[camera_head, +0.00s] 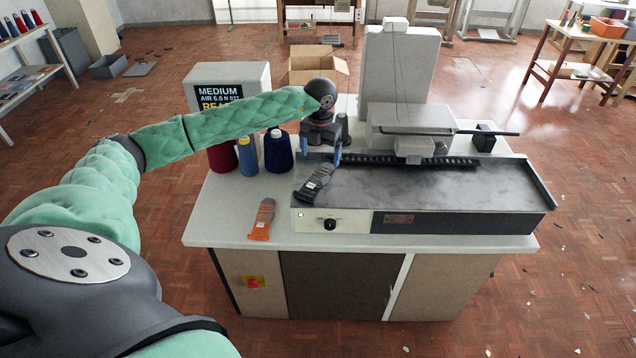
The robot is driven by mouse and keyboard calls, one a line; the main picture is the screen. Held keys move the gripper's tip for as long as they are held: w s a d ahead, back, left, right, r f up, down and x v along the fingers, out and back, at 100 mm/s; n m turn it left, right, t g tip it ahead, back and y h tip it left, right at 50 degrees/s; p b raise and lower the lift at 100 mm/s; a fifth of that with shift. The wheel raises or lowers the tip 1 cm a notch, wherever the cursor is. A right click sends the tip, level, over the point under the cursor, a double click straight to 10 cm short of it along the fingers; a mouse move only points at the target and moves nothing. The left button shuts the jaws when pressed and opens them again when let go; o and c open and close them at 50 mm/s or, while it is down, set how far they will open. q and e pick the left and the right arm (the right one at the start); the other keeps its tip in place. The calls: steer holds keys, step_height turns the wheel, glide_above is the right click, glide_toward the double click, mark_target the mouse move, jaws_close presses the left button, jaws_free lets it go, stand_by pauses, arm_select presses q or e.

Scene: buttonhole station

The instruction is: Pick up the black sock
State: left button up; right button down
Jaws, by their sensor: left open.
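The black sock (314,184) has a grey striped end and a pale label. It lies at the left end of the machine's dark metal bed, its lower end near the bed's front edge. My left gripper (321,155) points down just above and behind the sock's upper end, its blue fingertips apart. The fingers look empty, and I cannot tell whether they touch the sock. My right gripper is not in view.
An orange sock (262,220) lies on the white tabletop (222,222) left of the buttonhole machine (400,70). Red, blue and navy thread cones (278,152) stand behind it, near a labelled box (222,82). The metal bed (440,190) is clear toward the right.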

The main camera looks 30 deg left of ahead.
mark_target(320, 176)
arm_select(q)
step_height(320, 176, down, 3)
steer(key=shift+w+a+r, duration=0.1)
steer(key=shift+f+b, duration=0.35)
steer(key=shift+f, duration=0.05)
step_height(320, 176, down, 3)
steer(key=shift+w+a+f+b, duration=0.1)
steer(key=shift+w+f+b, duration=0.1)
steer(key=shift+b, duration=0.1)
steer(key=shift+f, duration=0.3)
steer(key=shift+s, duration=0.1)
steer(key=c, duration=1.1)
steer(key=shift+o, duration=0.2)
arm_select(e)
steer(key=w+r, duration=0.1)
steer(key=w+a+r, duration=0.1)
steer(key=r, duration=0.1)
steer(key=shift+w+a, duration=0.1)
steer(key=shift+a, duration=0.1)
arm_select(q)
steer(key=shift+r, duration=0.15)
